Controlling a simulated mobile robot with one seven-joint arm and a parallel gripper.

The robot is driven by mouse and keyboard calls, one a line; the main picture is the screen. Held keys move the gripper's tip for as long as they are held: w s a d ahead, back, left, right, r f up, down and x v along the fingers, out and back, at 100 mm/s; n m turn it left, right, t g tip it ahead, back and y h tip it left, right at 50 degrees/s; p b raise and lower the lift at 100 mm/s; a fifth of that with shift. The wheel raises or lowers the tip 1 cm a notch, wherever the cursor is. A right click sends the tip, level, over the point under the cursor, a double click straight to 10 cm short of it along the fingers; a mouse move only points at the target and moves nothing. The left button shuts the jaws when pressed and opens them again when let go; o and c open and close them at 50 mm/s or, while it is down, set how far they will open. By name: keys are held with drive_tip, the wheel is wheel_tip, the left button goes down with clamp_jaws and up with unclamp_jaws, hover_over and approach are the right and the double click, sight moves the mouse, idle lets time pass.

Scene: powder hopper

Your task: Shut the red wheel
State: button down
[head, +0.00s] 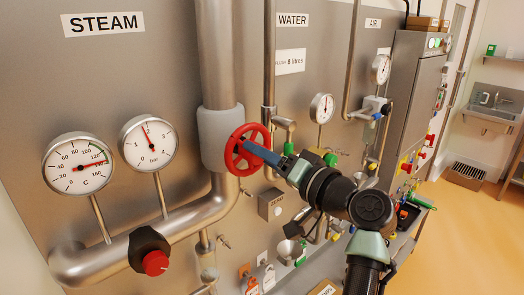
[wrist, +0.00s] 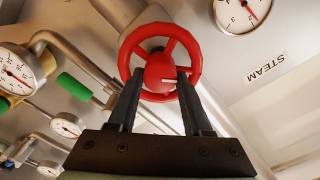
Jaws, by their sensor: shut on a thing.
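The red wheel (head: 240,161) is mounted on the grey valve body of the thick steam pipe (head: 218,60) in the head view. It also shows in the wrist view (wrist: 160,35), with a rim, spokes and a red hub. My gripper (head: 270,156) reaches the wheel from the right in the head view. In the wrist view its two dark fingers (wrist: 158,78) stand on either side of the hub, inside the rim, shut on the wheel. How far the valve is turned cannot be told.
Two dials (head: 78,163) (head: 148,142) hang left of the wheel. A black knob with a red cap (head: 154,262) sticks out below. Pipes, smaller gauges and green-handled valves crowd the panel to the right. Open orange floor (head: 455,225) lies at the right.

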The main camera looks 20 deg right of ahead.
drive_tip(key=shift+f+m+p, duration=0.15)
drive_tip(key=shift+m+p, duration=2.05)
drive_tip(key=shift+m, duration=2)
drive_tip(key=c, duration=0.6)
unclamp_jaws()
drive_tip(key=shift+s+d, duration=0.1)
